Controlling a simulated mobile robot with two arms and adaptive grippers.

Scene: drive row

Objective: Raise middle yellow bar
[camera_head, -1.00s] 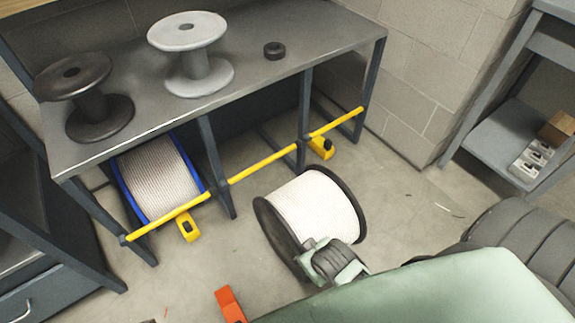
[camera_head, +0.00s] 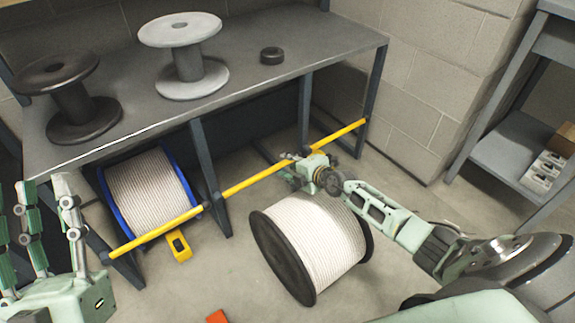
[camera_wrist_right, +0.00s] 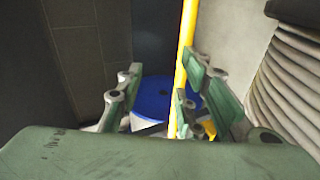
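The middle yellow bar (camera_head: 250,182) runs low along the front of the workbench, between two dark legs. My right gripper (camera_head: 298,170) is at the right end of this bar, above the white rope spool. In the right wrist view, the yellow bar (camera_wrist_right: 186,50) runs down close to the right finger of my open right gripper (camera_wrist_right: 155,100). I cannot tell whether they touch. My left gripper (camera_head: 48,205) is open and empty at the lower left, fingers pointing up.
A loose rope spool (camera_head: 312,240) stands on the floor before the bar. A blue-flanged rope spool (camera_head: 150,185) sits behind the left yellow bar (camera_head: 160,232). The bench top (camera_head: 240,85) holds a black and a grey empty spool. A shelf (camera_head: 515,150) stands right.

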